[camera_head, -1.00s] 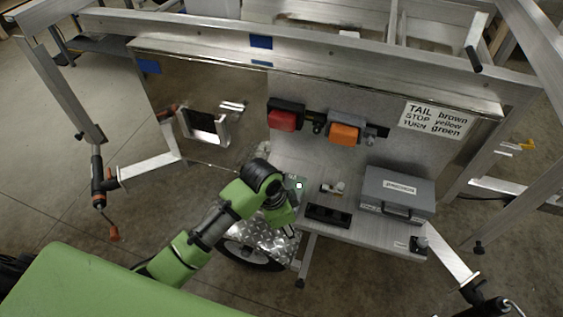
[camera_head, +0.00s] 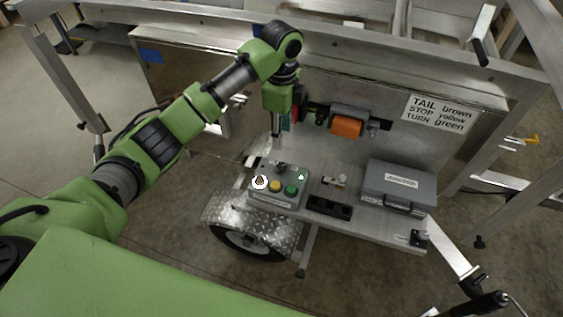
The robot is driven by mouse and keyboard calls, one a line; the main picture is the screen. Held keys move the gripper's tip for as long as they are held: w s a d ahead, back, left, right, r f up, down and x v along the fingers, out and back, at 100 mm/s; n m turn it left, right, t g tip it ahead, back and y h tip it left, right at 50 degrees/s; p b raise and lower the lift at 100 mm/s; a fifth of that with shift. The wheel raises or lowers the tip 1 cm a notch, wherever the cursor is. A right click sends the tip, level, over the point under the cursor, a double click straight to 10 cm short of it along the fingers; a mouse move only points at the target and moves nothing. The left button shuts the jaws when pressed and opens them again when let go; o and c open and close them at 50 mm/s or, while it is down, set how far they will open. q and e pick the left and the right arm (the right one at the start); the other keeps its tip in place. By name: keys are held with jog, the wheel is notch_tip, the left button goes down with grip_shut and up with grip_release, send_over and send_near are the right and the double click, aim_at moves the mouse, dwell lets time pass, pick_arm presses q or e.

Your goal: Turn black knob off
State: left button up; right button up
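A grey control box (camera_head: 263,199) sits on the left end of the metal shelf, above the wheel. On its face are a yellow button (camera_head: 275,187), a green button (camera_head: 291,190), a white round part (camera_head: 259,182) and a small white-green part (camera_head: 301,176). A dark knob-like part (camera_head: 280,168) shows at the box's back edge; its setting is too small to read. My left gripper (camera_head: 276,148) points down just above this dark part. Whether it touches the part, and whether its fingers are open, I cannot tell. My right gripper is out of view.
A grey case (camera_head: 399,184) and a black tray (camera_head: 329,207) stand on the shelf to the right of the box. An orange lamp (camera_head: 346,125) is on the panel behind, with a red lamp partly hidden by my arm. A wheel and fender (camera_head: 226,207) lie below.

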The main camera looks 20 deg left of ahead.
aim_at(281, 166)
pick_arm(q)
notch_tip(281, 166, down, 14)
jog(key=shift+r+p, duration=0.2)
jog(key=shift+p, duration=0.6)
jog(key=c, duration=1.1)
